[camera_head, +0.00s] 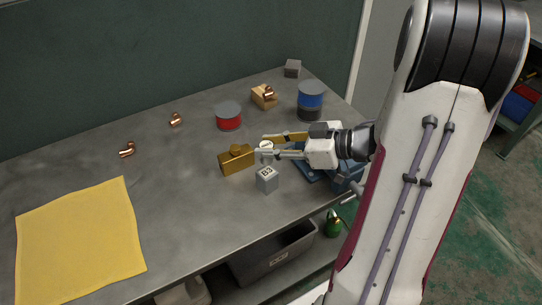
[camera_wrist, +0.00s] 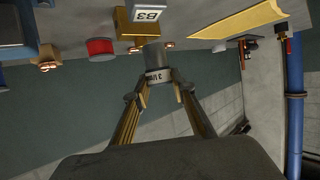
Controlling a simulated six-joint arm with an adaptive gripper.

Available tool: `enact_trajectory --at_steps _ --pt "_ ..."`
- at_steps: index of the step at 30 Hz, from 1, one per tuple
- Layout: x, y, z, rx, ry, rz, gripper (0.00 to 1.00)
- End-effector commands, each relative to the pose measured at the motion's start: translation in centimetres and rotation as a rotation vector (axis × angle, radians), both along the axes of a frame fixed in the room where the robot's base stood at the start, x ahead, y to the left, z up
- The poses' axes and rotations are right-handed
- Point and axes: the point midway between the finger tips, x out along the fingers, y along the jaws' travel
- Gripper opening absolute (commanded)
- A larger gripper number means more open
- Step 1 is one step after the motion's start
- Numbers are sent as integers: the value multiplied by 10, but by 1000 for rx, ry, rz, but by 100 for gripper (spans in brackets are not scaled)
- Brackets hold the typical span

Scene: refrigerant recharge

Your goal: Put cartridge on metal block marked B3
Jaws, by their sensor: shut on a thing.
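The metal block marked B3 (camera_head: 267,182) is a small grey cube standing on the bench; it also shows at the top of the wrist view (camera_wrist: 150,15). My gripper (camera_head: 263,147) is shut on the cartridge (camera_head: 266,146), which shows in the wrist view as a grey cylinder with a white lettered band (camera_wrist: 153,60) between the two fingers. In the head view the cartridge appears just above and behind the B3 block, apart from it. The exact height of the cartridge over the bench is hard to tell. The fingers partly hide the cartridge in the head view.
A brass block with a knob (camera_head: 237,160) stands close left of the B3 block. A red can (camera_head: 229,117), a blue can (camera_head: 311,98), a wooden block with a copper fitting (camera_head: 262,98) and a grey block (camera_head: 292,68) stand behind. A yellow cloth (camera_head: 80,240) lies left.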

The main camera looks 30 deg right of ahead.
Motion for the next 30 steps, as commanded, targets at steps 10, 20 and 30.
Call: enact_trajectory --at_steps 10,20,30 --pt "0 0 -29 4 3 -1 1" --pt "0 0 -39 -1 1 0 1" --pt "0 0 -42 1 1 0 1"
